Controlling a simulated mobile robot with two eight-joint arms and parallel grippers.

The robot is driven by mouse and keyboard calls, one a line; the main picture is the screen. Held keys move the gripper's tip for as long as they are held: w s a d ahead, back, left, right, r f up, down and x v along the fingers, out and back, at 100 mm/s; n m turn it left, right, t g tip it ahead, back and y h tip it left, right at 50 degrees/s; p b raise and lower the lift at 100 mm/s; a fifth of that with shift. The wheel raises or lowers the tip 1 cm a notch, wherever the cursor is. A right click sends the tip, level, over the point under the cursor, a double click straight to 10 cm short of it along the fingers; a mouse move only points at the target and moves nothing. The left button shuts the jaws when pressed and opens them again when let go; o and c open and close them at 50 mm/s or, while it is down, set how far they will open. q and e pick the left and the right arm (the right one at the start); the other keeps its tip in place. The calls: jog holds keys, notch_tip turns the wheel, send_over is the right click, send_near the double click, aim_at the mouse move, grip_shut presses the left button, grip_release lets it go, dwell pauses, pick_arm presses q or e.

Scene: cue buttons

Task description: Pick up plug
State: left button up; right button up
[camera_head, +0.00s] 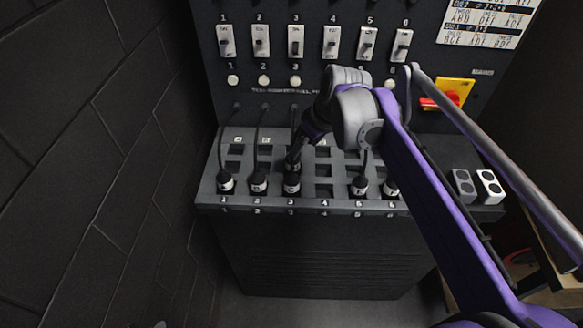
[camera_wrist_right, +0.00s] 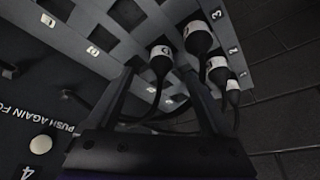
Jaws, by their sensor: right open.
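Several black plugs with white bands stand in the grey socket panel (camera_head: 233,192). In the head view they include plug 1 (camera_head: 225,181), plug 2 (camera_head: 258,182), plug 3 (camera_head: 291,187), plug 5 (camera_head: 359,186) and plug 6 (camera_head: 390,189). My right gripper (camera_head: 296,158) is open, low over the panel just behind plug 3, and partly hides that area. In the right wrist view, one plug (camera_wrist_right: 160,62) shows between the tips of my right gripper (camera_wrist_right: 157,74), set apart from the row of other plugs (camera_wrist_right: 199,38). I cannot tell whether the fingers touch it. My left gripper is out of view.
Behind the panel, an upright board carries numbered switches (camera_head: 296,42) and round buttons (camera_head: 295,81). A red and yellow rotary switch (camera_head: 447,95) is at right. Cables (camera_head: 262,126) run from the plugs to the board. A dark brick wall (camera_head: 90,170) stands at left.

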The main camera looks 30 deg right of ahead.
aim_at(298, 159)
jog(key=x, duration=0.4)
jog(key=shift+f, duration=0.15)
jog(key=x, duration=0.5)
jog(key=shift+w+a, duration=0.25)
jog(key=shift+w, duration=0.15)
grip_shut()
